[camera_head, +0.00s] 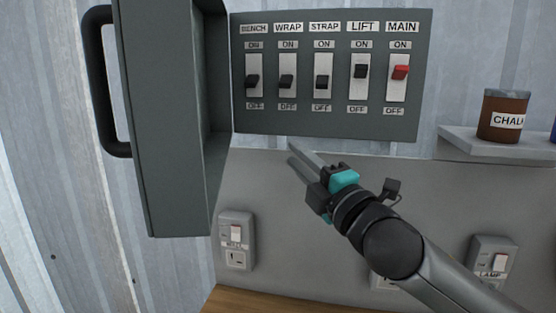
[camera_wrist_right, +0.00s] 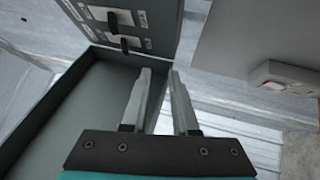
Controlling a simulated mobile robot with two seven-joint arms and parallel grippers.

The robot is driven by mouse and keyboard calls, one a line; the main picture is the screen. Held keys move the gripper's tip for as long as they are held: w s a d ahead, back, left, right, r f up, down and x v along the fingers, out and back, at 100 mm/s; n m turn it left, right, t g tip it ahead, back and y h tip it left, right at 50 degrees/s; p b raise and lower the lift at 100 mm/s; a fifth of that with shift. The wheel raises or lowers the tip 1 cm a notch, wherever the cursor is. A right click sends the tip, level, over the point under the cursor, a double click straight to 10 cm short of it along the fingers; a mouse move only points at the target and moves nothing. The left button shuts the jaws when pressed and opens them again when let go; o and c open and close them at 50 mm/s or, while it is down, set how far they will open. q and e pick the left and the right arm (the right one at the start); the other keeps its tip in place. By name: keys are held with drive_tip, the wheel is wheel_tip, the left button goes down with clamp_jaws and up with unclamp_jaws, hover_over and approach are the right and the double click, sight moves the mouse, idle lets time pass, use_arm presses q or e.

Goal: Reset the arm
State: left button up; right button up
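My right gripper (camera_head: 291,152) reaches in from the lower right and stands just below the switch panel (camera_head: 330,131), apart from the levers. In the right wrist view, its two fingers (camera_wrist_right: 159,71) have a narrow gap between them and nothing in it. The right arm (camera_head: 392,246) slopes up to the left across the lower wall. My left gripper is not in view.
The panel's BENCH, WRAP and STRAP levers are down at OFF; the LIFT lever (camera_head: 361,71) and red MAIN lever (camera_head: 400,72) are up. The open panel door (camera_head: 172,120) juts out at left. A CHALK tin (camera_head: 502,105) stands on a shelf at right.

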drive_tip(key=s+d+f+m+g+h, duration=0.25)
drive_tip(key=s+f+m, duration=0.2)
drive_tip(key=f, duration=0.45)
drive_tip(key=s+d+f+m+g+h, duration=0.25)
drive_tip(key=f+m, duration=0.35)
drive_tip(key=f, duration=0.3)
drive_tip(key=s+d+f+m+g+h, duration=0.1)
drive_tip(key=s+f+m+g+h, duration=0.3)
drive_tip(key=f, duration=0.6)
drive_tip(key=s+d+f+m+g, duration=0.35)
drive_tip(key=s+f, duration=0.25)
drive_tip(key=s, duration=0.5)
drive_tip(key=s+d+f+m+g, duration=0.2)
drive_tip(key=s+f+m+g, duration=0.15)
drive_tip(key=s+f, duration=0.75)
drive_tip(key=f, duration=0.8)
drive_tip(key=s+f, duration=0.2)
drive_tip(key=f, duration=0.8)
drive_tip(key=s+d+f+g, duration=0.1)
drive_tip(key=s+d+f, duration=0.1)
drive_tip(key=s+f, duration=1.1)
drive_tip(key=shift+s+d+f+h, duration=0.3)
drive_tip(key=shift+s+h, duration=0.1)
drive_tip(key=shift+s, duration=0.6)
